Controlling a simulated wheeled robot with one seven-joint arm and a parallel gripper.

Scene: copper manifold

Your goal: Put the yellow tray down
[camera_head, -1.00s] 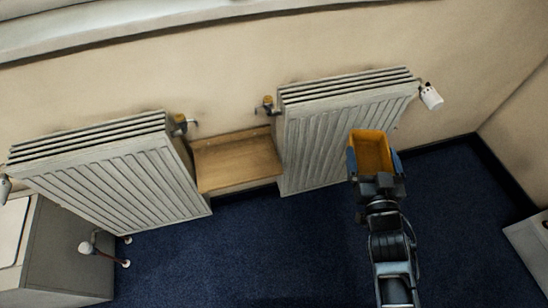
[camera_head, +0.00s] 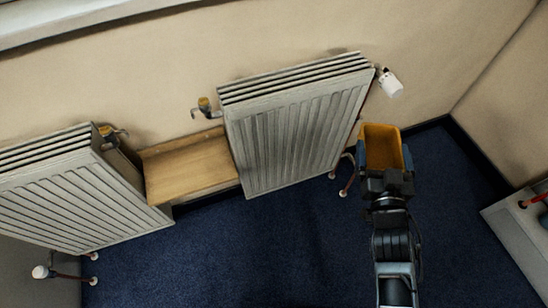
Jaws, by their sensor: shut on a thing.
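The yellow tray (camera_head: 382,147) is a small open box, seen from above in the head view. It looks empty. My gripper (camera_head: 385,170) is shut on the tray, with a finger along each side. The tray is held over the dark blue floor, right of the right radiator and near the back wall. Its underside is hidden, so I cannot tell its exact height above the floor.
A wooden shelf (camera_head: 190,165) with a bare top sits between two radiators, the left one (camera_head: 75,195) and the right one (camera_head: 295,130). Copper pipes (camera_head: 347,178) rise beside the tray. A grey unit (camera_head: 520,235) stands at the right. Blue floor (camera_head: 250,260) is clear in front.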

